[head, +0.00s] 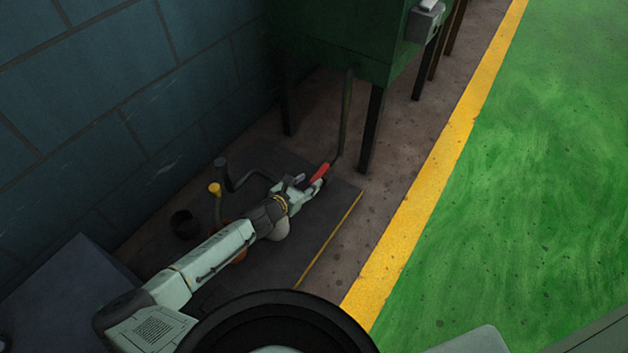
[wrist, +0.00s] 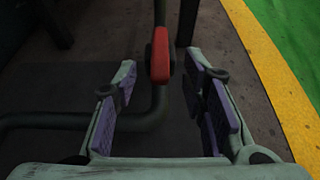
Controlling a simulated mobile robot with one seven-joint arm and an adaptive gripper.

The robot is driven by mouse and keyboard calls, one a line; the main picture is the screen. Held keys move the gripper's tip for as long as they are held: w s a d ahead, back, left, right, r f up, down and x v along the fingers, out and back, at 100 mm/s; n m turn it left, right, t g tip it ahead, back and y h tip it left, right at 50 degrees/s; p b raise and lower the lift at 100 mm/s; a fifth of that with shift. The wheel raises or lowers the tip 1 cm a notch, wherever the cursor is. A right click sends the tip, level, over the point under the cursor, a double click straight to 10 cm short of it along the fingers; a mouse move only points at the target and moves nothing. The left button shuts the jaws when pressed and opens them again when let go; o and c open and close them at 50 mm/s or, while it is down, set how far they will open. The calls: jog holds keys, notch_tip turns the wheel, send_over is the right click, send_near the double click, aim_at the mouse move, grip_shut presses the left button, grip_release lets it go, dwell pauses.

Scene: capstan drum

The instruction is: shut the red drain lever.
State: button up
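The red drain lever (head: 320,172) is a small red handle on a dark pipe (head: 346,118) that runs down from the green cabinet. In the wrist view the red lever (wrist: 160,56) stands lengthwise along the pipe (wrist: 160,14), just beyond and between my fingertips. My gripper (wrist: 160,82) is open, with one padded finger on each side and a clear gap between them. In the head view my gripper (head: 307,183) reaches low to the lever and partly overlaps it. I cannot tell whether any finger touches the lever.
The green cabinet (head: 335,40) stands on dark legs behind the lever. A dark mat (head: 325,225) with a yellow edge lies beneath my arm. A yellow-knobbed pipe (head: 215,190) and a black cup-like object (head: 184,224) stand left. Green floor (head: 520,180) at right is clear.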

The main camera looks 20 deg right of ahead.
aim_at(316, 177)
jog(key=shift+b+x, duration=0.35)
jog(key=shift+x, duration=1.8)
jog(key=shift+c, duration=0.3)
jog(key=shift+a, duration=0.1)
grip_shut()
